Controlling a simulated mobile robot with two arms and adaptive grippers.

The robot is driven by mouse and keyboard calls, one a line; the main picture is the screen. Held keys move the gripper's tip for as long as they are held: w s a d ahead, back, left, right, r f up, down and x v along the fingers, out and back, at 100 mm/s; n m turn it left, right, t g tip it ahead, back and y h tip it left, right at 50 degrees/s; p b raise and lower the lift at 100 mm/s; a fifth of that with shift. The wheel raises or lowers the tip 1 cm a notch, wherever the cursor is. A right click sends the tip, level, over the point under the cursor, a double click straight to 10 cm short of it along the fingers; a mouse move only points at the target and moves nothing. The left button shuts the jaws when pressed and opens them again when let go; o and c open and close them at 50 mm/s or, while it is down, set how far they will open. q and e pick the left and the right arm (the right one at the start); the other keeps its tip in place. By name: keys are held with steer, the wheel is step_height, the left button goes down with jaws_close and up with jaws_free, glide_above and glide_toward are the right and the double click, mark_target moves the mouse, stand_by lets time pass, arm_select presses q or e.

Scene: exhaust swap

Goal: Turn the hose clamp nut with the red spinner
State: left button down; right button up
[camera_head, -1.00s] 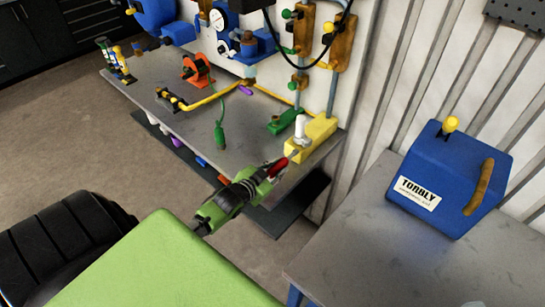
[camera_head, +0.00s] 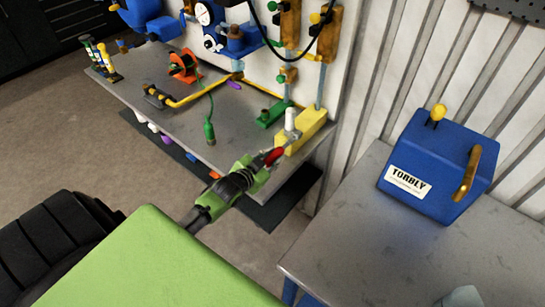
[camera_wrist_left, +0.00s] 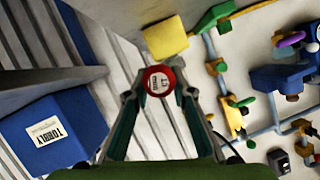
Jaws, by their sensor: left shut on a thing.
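My left gripper (camera_head: 265,163) is shut on the red spinner (camera_head: 275,155), whose tip points at the yellow block (camera_head: 310,128) on the bench corner. The left wrist view shows the round red end of the spinner (camera_wrist_left: 159,80) between the two fingers, with the yellow block (camera_wrist_left: 165,38) just beyond. A white cylinder (camera_head: 290,119) stands at the block's near end. A small metal part (camera_head: 293,137) sits below it, close to the spinner tip. The hose clamp nut is too small to make out, and contact cannot be told. My right gripper is not in view.
A blue box marked TORBLY (camera_head: 437,172) stands on the grey table (camera_head: 350,235) at right. Green fittings (camera_head: 273,114), a yellow pipe (camera_head: 205,93) and an orange reel (camera_head: 184,66) are on the workbench (camera_head: 160,118). A corrugated wall stands behind. A pale object (camera_head: 462,297) shows at the bottom edge.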

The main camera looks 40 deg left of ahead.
arm_select(q)
steer(key=shift+w, duration=0.35)
steer(key=shift+w+b, duration=0.3)
steer(key=shift+w, duration=0.25)
steer(key=c, duration=2.4)
jaws_free()
jaws_close()
steer(key=shift+d+f+m, duration=0.1)
steer(key=shift+d+m, duration=0.05)
steer(key=shift+m, duration=0.25)
steer(key=shift+d+f+m+y+b, duration=0.1)
steer(key=shift+f+m+y+b, duration=0.1)
steer(key=shift+m+y+b, duration=0.65)
steer(key=shift+r+m+t+b, duration=0.1)
steer(key=shift+m+t+b, duration=0.2)
steer(key=shift+m+b, duration=0.2)
steer(key=shift+r+y, duration=0.1)
steer(key=shift+y, duration=0.15)
